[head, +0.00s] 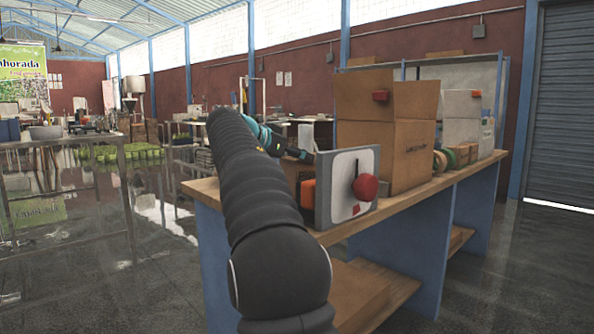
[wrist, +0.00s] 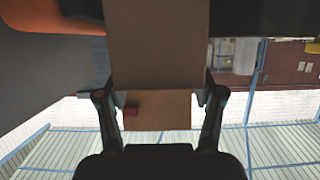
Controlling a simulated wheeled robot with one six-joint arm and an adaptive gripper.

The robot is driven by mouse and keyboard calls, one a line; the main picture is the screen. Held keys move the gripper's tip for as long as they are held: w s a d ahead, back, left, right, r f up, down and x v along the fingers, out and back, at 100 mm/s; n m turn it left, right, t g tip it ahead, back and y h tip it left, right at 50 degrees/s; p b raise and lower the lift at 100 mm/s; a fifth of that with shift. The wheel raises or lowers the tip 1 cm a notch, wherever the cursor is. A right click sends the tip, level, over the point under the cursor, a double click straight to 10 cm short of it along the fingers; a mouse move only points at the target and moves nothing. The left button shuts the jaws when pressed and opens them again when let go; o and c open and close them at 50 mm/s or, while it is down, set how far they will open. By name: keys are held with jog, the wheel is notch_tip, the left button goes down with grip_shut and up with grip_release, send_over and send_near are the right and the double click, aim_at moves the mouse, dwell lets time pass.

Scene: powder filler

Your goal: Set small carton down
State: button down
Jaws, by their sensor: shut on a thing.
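The small carton (wrist: 158,45) shows in the wrist view as a plain brown block between my two fingers. My gripper (wrist: 158,92) is shut on it, one finger at each side. In the head view my arm reaches out over the near end of the workbench (head: 205,187). My gripper (head: 306,157) is partly hidden there behind a grey panel unit. A brown patch beside that unit looks like the held carton. I cannot tell whether the carton touches the bench top.
The panel unit (head: 338,168) has a red knob (head: 365,187) and an orange block (head: 307,193). A large open carton (head: 408,155) stands behind it, with rolls (head: 458,156) and more boxes farther along.

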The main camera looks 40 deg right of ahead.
jog(key=shift+f, duration=0.95)
jog(key=shift+f+b, duration=0.2)
jog(key=shift+b, duration=0.15)
jog(key=shift+c, duration=0.8)
grip_release()
jog(key=shift+r, duration=0.1)
jog(key=shift+a+r, duration=0.1)
jog(key=shift+r, duration=0.05)
jog(key=p+v, duration=0.1)
jog(key=v, duration=1)
jog(key=shift+a+r, duration=0.15)
jog(key=shift+a, duration=0.15)
jog(key=shift+s, duration=0.15)
